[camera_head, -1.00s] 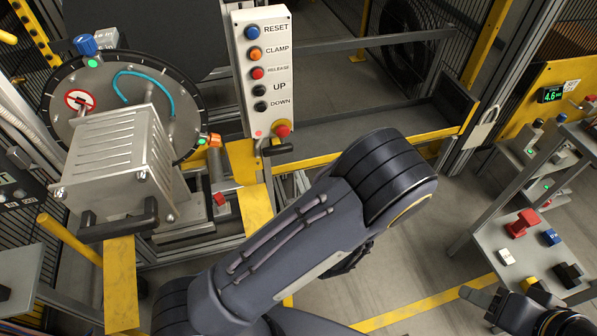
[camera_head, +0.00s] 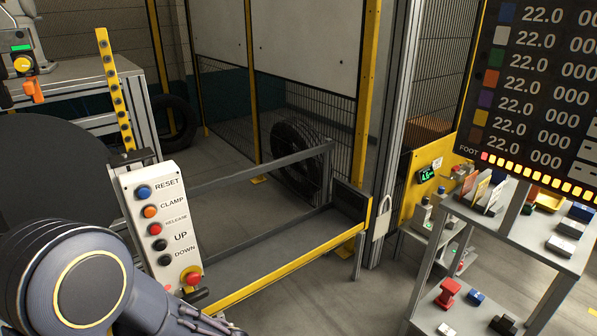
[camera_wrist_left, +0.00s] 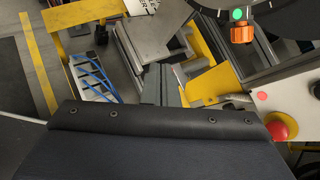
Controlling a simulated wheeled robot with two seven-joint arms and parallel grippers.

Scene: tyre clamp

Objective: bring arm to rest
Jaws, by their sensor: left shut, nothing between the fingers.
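My left arm (camera_head: 70,285) fills the lower left of the head view, in front of the control box (camera_head: 160,225). Its hand is not clear there. In the left wrist view a dark bolted part of my arm crosses the bottom. The grey fingers of my left gripper (camera_wrist_left: 170,90) show just beyond it, closed and empty. The control box's red stop button (camera_wrist_left: 279,126) is to their right in that view. My right gripper is out of view.
A yellow-edged frame (camera_head: 290,265) lies right of the control box. A padlock (camera_head: 382,218) hangs on a post. A shelf unit (camera_head: 470,235) with small parts stands at right, below a dark display (camera_head: 540,90). A tyre (camera_head: 297,155) stands behind the frame.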

